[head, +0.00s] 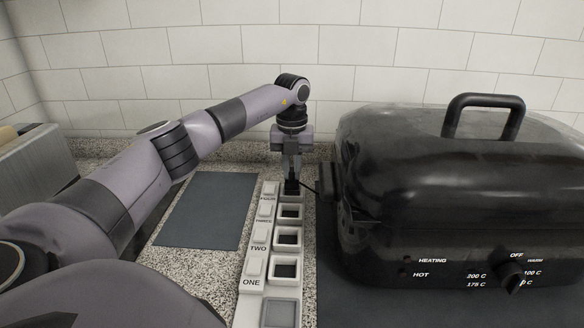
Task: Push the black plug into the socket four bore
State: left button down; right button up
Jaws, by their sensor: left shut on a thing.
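The white socket strip (254,283) runs away from me along the counter, with raised labels ONE, TWO, THREE and FOUR and dark square bores. My left gripper (291,178) points down over the far end of the strip and is shut on the black plug (291,187). The plug is at the socket four bore (291,198), beside the label FOUR. I cannot tell whether it is in the bore or just above it. A thin black cord leads from the plug to the right. My right gripper is not in view.
A large black roaster (450,190) with a handled lid stands close to the strip on the right. A dark grey mat (205,210) lies flat on the left. A metal box (35,165) stands at far left. A tiled wall (200,50) closes the back.

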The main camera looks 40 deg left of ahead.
pick_arm(q)
jog(key=shift+f+b, duration=0.35)
jog(key=shift+f, duration=1.2)
dwell(0.5)
jog(key=c, duration=1)
grip_release()
jog(key=shift+r, duration=0.1)
notch_tip(320, 180, up, 7)
jog(key=shift+b, duration=0.3)
jog(key=shift+s, duration=0.1)
